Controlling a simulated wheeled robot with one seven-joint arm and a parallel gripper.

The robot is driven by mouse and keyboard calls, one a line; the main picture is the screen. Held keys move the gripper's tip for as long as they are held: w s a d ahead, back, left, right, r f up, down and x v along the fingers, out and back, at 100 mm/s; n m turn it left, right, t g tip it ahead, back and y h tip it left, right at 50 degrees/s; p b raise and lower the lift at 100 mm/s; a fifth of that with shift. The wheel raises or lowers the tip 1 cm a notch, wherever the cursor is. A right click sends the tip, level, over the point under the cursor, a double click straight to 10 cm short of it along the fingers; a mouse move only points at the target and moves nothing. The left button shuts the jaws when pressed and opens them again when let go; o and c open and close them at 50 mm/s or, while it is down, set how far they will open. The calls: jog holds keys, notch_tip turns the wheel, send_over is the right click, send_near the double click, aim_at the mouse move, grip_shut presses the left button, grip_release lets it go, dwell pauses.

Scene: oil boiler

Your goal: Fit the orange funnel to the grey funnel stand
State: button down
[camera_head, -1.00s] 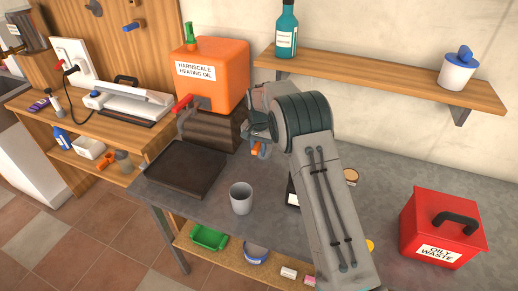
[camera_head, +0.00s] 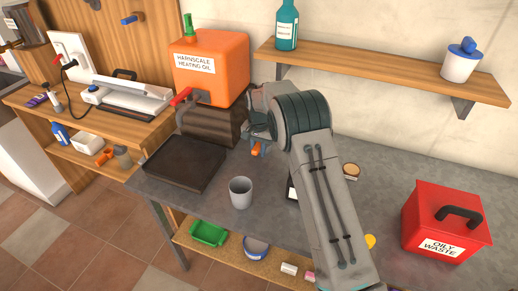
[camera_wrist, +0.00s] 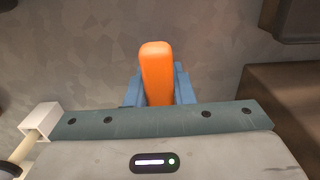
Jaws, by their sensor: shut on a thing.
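My gripper (camera_wrist: 157,92) is shut on an orange piece (camera_wrist: 157,70), a rounded upright bar in the wrist view between the blue fingers. In the head view a small bit of orange (camera_head: 256,149) shows below my wrist, over the back of the grey workbench. The rest of its shape is hidden, so I cannot tell if it is the funnel. Another orange object (camera_head: 104,157) lies beside a grey-brown one (camera_head: 122,156) on the low left shelf; both are too small to identify. I cannot make out a grey funnel stand for certain; my arm hides part of the bench.
A grey cup (camera_head: 240,192) and a dark tray (camera_head: 185,165) are on the workbench. A red oily-waste box (camera_head: 446,220) is at right. A wooden shelf (camera_head: 385,72) runs above.

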jog(key=c, duration=1.2)
grip_release()
jog(key=shift+f, duration=0.2)
jog(key=shift+o, duration=0.2)
jog(key=shift+r, duration=0.15)
notch_tip(320, 180, up, 14)
jog(key=b, duration=0.1)
jog(key=shift+f, duration=0.2)
jog(key=shift+r, duration=0.1)
jog(key=s+d+r+n+t, duration=0.1)
jog(key=s+d+r, duration=0.45)
jog(key=s, duration=0.25)
jog(key=s+d+r, duration=0.4)
jog(key=s+d, duration=0.2)
jog(key=s, duration=0.1)
jog(key=s+d+f+n, duration=0.1)
jog(key=s+d, duration=0.1)
jog(key=s, duration=0.5)
jog(key=s+d+f+t, duration=0.1)
jog(key=s+d+f, duration=0.1)
jog(key=s, duration=0.6)
jog(key=s+d+f+n+t, duration=0.1)
jog(key=s+d, duration=0.3)
jog(key=s, duration=0.4)
jog(key=shift+f+n, duration=0.25)
jog(key=shift+n, duration=0.05)
